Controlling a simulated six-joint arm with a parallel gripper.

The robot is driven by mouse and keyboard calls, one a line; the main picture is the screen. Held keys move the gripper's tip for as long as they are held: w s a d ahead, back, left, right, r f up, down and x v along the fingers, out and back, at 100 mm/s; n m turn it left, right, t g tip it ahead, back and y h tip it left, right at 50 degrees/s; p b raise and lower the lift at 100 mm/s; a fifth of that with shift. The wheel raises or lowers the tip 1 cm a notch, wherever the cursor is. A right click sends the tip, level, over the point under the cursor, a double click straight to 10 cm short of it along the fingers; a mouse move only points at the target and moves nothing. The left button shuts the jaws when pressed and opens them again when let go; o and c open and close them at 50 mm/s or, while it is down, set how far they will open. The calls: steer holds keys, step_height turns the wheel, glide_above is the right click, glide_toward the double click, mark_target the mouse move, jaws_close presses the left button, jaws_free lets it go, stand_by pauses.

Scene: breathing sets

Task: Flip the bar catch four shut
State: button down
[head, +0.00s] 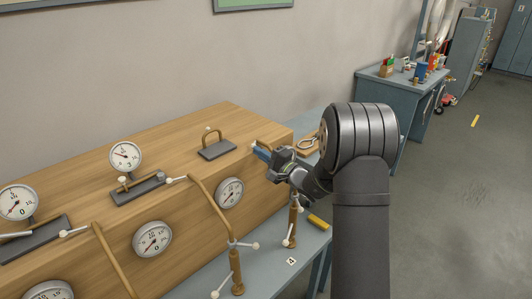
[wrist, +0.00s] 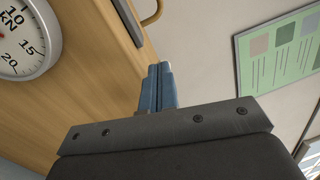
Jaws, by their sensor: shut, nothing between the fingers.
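My gripper (head: 262,153) is at the right end of the wooden block, near its top edge. Its blue fingers are shut with nothing between them; they also show in the wrist view (wrist: 157,88). A brass loop (head: 208,132) stands on a dark base plate (head: 216,150) on the block's top, left of the gripper and apart from it. A brass post (head: 293,218) with white-tipped arms stands below the gripper, behind a card marked 4 (head: 291,262). My arm hides part of this end, and I cannot tell which part is bar catch four or how it sits.
The wooden block (head: 120,165) carries several dial gauges, one being a round gauge (head: 230,193). A brass bar (head: 208,207) runs down its front to another post (head: 236,270). A yellow block (head: 318,222) lies on the grey bench.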

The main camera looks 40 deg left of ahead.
steer(key=shift+s+a, duration=1.6)
steer(key=shift+a, duration=0.1)
stand_by(0.4)
steer(key=s+d+f, duration=0.2)
steer(key=s+d, duration=0.3)
steer(key=d, duration=0.7)
stand_by(0.4)
steer(key=w+a+r, duration=0.2)
steer(key=w+a, duration=0.5)
steer(key=w, duration=0.4)
steer(key=shift+w+a, duration=0.2)
steer(key=shift+w, duration=0.2)
